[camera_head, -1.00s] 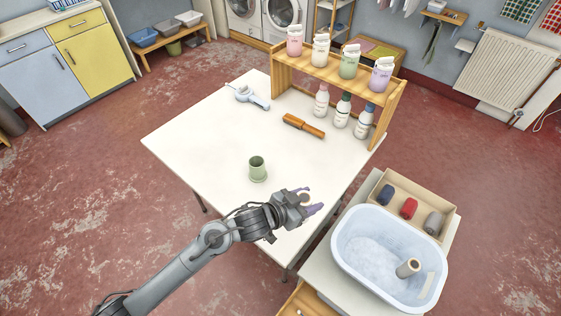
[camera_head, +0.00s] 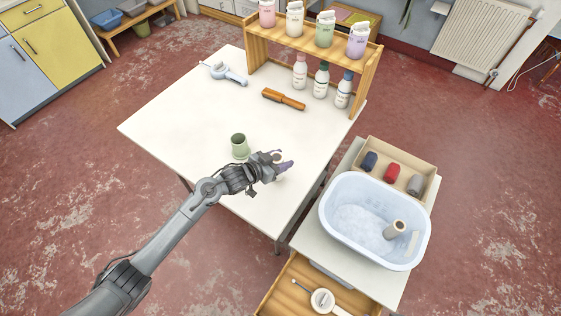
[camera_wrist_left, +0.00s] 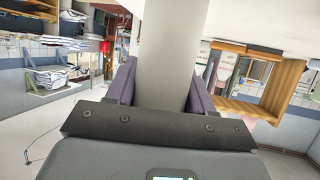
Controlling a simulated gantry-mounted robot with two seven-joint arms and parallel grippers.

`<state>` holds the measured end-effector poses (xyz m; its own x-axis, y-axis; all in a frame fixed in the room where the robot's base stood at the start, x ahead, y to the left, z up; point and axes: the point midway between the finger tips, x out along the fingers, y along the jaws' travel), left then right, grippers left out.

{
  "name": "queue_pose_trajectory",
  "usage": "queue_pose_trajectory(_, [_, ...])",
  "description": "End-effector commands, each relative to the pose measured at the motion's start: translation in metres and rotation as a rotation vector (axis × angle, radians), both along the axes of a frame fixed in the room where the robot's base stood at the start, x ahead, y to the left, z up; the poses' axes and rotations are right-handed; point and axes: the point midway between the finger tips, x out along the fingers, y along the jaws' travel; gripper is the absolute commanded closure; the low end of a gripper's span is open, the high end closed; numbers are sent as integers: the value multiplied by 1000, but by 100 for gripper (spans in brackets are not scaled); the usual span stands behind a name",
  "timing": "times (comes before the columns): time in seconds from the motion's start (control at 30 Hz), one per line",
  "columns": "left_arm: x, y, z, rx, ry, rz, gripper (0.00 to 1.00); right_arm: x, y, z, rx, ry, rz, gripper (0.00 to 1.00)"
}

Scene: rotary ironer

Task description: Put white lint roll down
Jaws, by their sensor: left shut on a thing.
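My left gripper (camera_head: 281,166), with purple fingers, is over the front right part of the white table, to the right of the green cup (camera_head: 239,146). It is shut on a pale roll (camera_wrist_left: 165,50), which runs up between the fingers in the left wrist view. In the head view the roll is mostly hidden by the gripper, and I cannot tell whether it touches the table. My right gripper is not in view.
The white table (camera_head: 185,125) also bears an orange-brown brush (camera_head: 283,99), a pale blue tool (camera_head: 228,74) and a bottle shelf (camera_head: 310,60). At right are a tub (camera_head: 375,215) with a standing roll, a box (camera_head: 400,165) and an open drawer (camera_head: 285,290).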

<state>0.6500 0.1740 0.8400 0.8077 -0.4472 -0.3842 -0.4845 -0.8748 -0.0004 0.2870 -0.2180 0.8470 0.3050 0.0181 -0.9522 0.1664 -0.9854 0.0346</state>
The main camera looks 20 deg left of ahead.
Motion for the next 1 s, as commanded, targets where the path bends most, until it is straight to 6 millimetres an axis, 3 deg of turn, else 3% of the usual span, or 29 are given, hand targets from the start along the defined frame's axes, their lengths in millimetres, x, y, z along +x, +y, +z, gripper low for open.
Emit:
queue_pose_trajectory(0.13, [0,0,-12,-1,-2,1,78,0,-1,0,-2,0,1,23])
queue_pose_trajectory(0.57, [0,0,-18,-1,-2,0,78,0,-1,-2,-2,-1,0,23])
queue_pose_trajectory(0.6, [0,0,-17,-1,-2,0,43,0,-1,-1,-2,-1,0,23])
queue_pose_trajectory(0.73, [0,0,-17,-1,-2,0,23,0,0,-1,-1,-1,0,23])
queue_pose_trajectory(1.0, [0,0,-16,-1,-2,0,22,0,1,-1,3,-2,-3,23])
